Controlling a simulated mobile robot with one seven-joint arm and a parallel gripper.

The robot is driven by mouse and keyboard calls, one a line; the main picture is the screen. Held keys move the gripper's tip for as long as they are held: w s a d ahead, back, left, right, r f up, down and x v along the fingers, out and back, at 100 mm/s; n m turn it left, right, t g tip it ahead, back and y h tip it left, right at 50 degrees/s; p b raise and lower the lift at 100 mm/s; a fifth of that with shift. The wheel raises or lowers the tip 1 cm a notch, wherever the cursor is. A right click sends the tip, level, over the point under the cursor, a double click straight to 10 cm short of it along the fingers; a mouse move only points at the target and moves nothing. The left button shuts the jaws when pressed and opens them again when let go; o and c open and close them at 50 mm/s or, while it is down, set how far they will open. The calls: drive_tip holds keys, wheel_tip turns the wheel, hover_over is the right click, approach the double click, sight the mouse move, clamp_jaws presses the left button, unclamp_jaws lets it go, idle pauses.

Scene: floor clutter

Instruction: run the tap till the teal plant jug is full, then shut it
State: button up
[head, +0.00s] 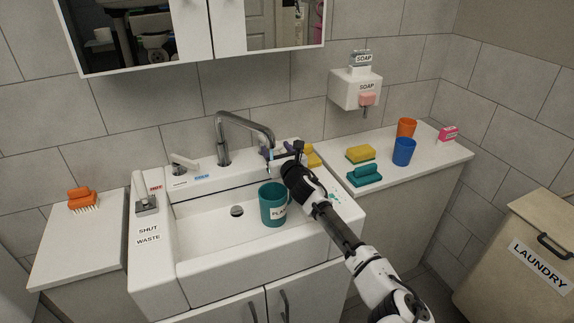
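The teal plant jug (272,211) stands upright in the white sink (205,262); part of its label shows, starting "PLA". The grey tap (240,120) arches from the back rim, its spout end above the jug. A lever (184,162) sits on the rim left of the spout. I cannot make out a water stream or the level in the jug. My gripper (281,153) is at the sink's back right, close to the spout end and above the jug. Its fingers are small and dark, and I cannot tell whether they hold anything.
A waste lever (146,203) stands on the sink's left rim. An orange brush (82,199) lies on the left counter. Yellow and teal sponges (365,175), an orange cup (406,128) and a blue cup (403,152) are on the right counter. A laundry bin (525,235) stands far right.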

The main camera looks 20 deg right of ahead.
drive_tip(key=s+b, duration=0.2)
drive_tip(key=s, duration=1)
drive_tip(key=shift+d+b, duration=0.2)
drive_tip(key=shift+b, duration=0.2)
